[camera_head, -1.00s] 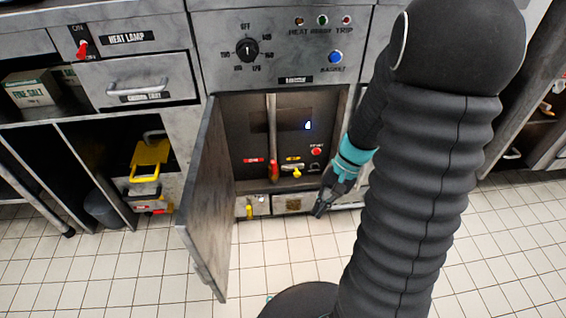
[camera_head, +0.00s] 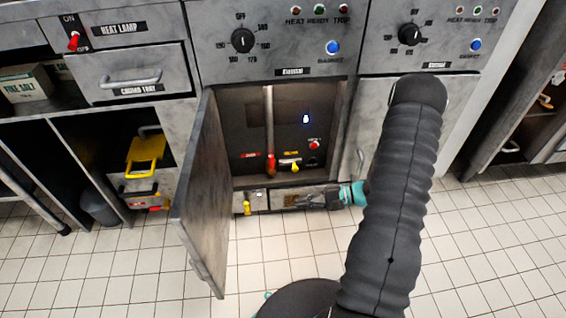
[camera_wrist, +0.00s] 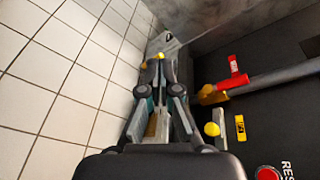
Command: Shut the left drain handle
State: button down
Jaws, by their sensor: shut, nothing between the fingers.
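The open left cabinet (camera_head: 239,112) holds an upright pipe with a red-and-brass handle (camera_head: 271,163) at its foot. A red label sits to its left; its text is too small to read. A yellow handle (camera_head: 295,167) is to the right. The wrist view shows the brass valve (camera_wrist: 208,95), a red part (camera_wrist: 234,76) and the yellow knob (camera_wrist: 212,129). My gripper (camera_head: 292,201) is shut and empty, low in front of the cabinet's bottom edge, pointing left. It is apart from these handles. Its fingertips (camera_wrist: 157,72) point toward a small low yellow handle (camera_head: 247,208), just beyond them.
The open cabinet door (camera_head: 203,205) swings out on the left. A red reset button (camera_head: 314,145) is inside on the right. A second cabinet (camera_head: 375,125) to the right is partly hidden by my arm. The tiled floor (camera_head: 480,250) is free.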

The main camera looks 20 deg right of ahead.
aim_at(271, 162)
jog(key=w+d+r+n+t, duration=0.2)
jog(key=w+d+t, duration=0.3)
jog(key=w+t, duration=0.3)
jog(key=shift+w+d+r+n+h, duration=0.2)
jog(key=shift+w+n+h, duration=0.2)
jog(key=shift+w, duration=0.55)
jog(key=shift+a, duration=0.1)
jog(key=x, duration=1)
jog(key=shift+a, duration=0.1)
jog(key=shift+a+r+n+g, duration=0.1)
jog(key=shift+n+g, duration=0.2)
